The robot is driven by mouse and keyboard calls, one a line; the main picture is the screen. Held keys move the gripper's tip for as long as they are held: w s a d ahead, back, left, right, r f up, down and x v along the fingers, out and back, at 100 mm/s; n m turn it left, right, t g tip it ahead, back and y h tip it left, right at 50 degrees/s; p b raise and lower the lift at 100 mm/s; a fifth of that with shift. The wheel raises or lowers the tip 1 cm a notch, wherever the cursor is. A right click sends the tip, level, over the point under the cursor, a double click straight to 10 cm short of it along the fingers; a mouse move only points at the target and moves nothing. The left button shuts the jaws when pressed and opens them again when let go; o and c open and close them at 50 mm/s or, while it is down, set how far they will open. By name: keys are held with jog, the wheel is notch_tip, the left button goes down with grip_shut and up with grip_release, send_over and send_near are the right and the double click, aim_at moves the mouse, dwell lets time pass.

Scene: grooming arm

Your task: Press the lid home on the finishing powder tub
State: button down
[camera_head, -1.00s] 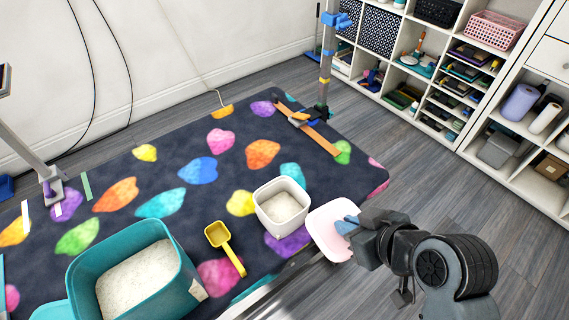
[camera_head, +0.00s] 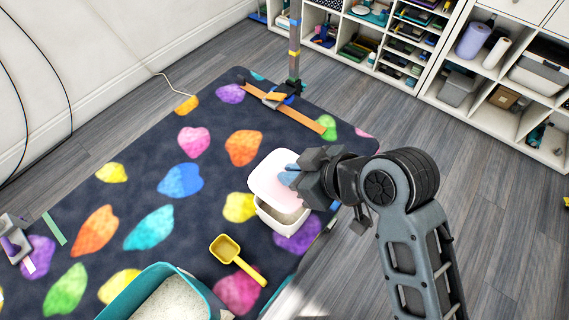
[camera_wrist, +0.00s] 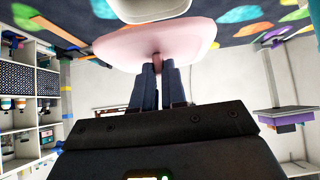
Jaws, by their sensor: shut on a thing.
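The finishing powder tub (camera_head: 270,218) is a white square tub of pale powder on the dark patterned table mat. My gripper (camera_head: 292,177) is shut on the pale pink lid (camera_head: 270,172), gripping it at its near right side. In the head view the lid overlaps the tub's far part, and some powder shows below its edge. The lid looks raised and not seated. In the wrist view the lid (camera_wrist: 130,45) spreads beyond my fingers (camera_wrist: 165,80), with the white tub (camera_wrist: 150,8) behind it at the top edge.
A yellow scoop (camera_head: 238,262) lies left of the tub. A teal bin (camera_head: 130,300) of pale grains stands at the front left. A stand with an orange bar (camera_head: 300,115) is at the mat's far edge. Bare mat (camera_head: 175,145) lies left of the tub.

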jog(key=shift+r+p, duration=0.1)
jog(key=shift+p, duration=0.2)
notch_tip(320, 180, down, 6)
jog(key=b, duration=0.3)
jog(key=shift+b, duration=0.4)
jog(key=shift+p, duration=0.75)
dwell(1.5)
jog(key=shift+f+b, duration=0.6)
jog(key=shift+f, duration=0.3)
dwell(0.3)
jog(key=c, duration=1.1)
grip_release()
jog(key=v, duration=0.8)
